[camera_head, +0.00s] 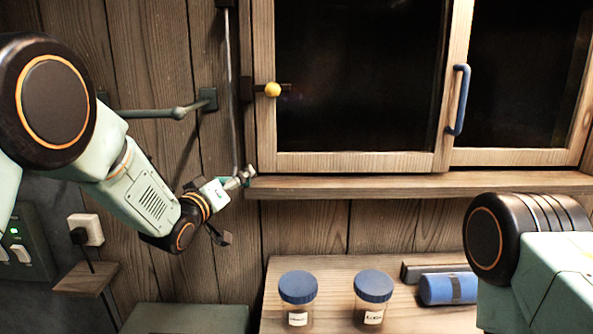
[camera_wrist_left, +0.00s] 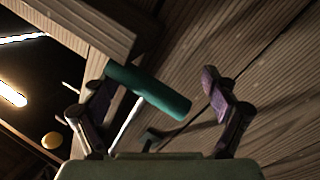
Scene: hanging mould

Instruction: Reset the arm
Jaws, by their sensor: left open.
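My left arm reaches in from the left in the camera_head view, with its gripper (camera_head: 242,180) near the left end of the window ledge. The left gripper (camera_wrist_left: 160,92) is open in the left wrist view. A green cylindrical handle (camera_wrist_left: 150,90) lies across the view between its two fingers. The fingers do not close on it, and I cannot tell whether the left finger touches it. A thin pale cord (camera_head: 230,90) hangs down the wall to the gripper. My right arm shows at the right edge, but its gripper is out of view.
A wooden window (camera_head: 350,162) with a yellow knob (camera_head: 272,90) and a blue handle (camera_head: 459,100) stands above the ledge (camera_head: 420,185). Below, a wooden table holds two blue-lidded jars (camera_head: 298,288) (camera_head: 373,287) and a blue roll (camera_head: 449,289). A wall bar (camera_head: 160,112) is behind my left arm.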

